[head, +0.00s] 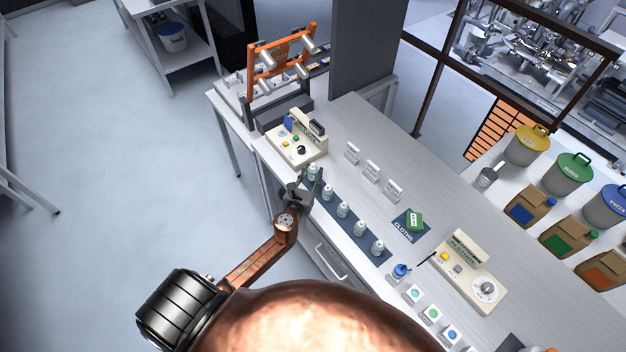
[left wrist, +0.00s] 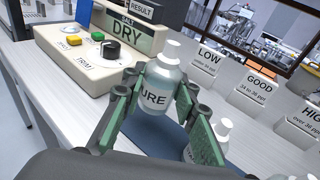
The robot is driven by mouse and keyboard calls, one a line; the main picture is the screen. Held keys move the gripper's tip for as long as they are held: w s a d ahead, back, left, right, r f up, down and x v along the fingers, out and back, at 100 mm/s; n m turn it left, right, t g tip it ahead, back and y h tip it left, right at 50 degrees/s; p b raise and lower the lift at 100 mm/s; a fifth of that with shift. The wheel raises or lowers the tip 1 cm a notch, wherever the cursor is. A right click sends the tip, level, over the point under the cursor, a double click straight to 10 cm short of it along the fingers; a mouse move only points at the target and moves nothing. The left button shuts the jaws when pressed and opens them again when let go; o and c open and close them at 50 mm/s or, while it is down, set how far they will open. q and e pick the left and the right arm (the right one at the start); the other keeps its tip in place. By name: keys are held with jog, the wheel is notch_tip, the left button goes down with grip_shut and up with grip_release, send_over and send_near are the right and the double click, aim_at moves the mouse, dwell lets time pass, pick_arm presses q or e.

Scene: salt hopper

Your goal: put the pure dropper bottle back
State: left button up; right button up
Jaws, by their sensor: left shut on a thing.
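The pure dropper bottle (left wrist: 158,88) is a small clear bottle with a white cap; the letters "URE" show on its label. My left gripper (left wrist: 152,108) is shut on it, with a green-padded finger on each side. The bottle stands upright at the far end of the dark blue mat (head: 334,219); I cannot tell whether its base touches the mat. In the head view my left gripper (head: 305,187) is at the far end of the bottle row, with the held bottle (head: 312,172) just beyond it. My right gripper is not in view.
Several similar bottles (head: 343,209) stand along the mat, one (left wrist: 222,136) close beside my fingers. A cream meter (head: 298,140) reading "DRY" stands just behind. Cards marked LOW, GOOD and HIGH (head: 371,170) stand to the right. Bare worktop lies between cards and mat.

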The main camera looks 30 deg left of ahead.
aim_at(312, 183)
pick_arm(q)
jog(key=shift+w+a+f, duration=0.25)
jog(key=shift+w+f, duration=0.2)
jog(key=shift+f, duration=0.1)
jog(key=f+b, duration=0.2)
jog(key=f, duration=0.1)
jog(key=shift+w+a+f+b, duration=0.1)
jog(key=shift+w+f+b, duration=0.15)
jog(key=shift+f+b, duration=0.15)
jog(key=shift+r, duration=0.15)
jog(key=o, duration=1.1)
jog(key=shift+o, duration=0.2)
jog(key=shift+s, duration=0.2)
jog(key=v, duration=1.1)
jog(key=shift+s, duration=0.35)
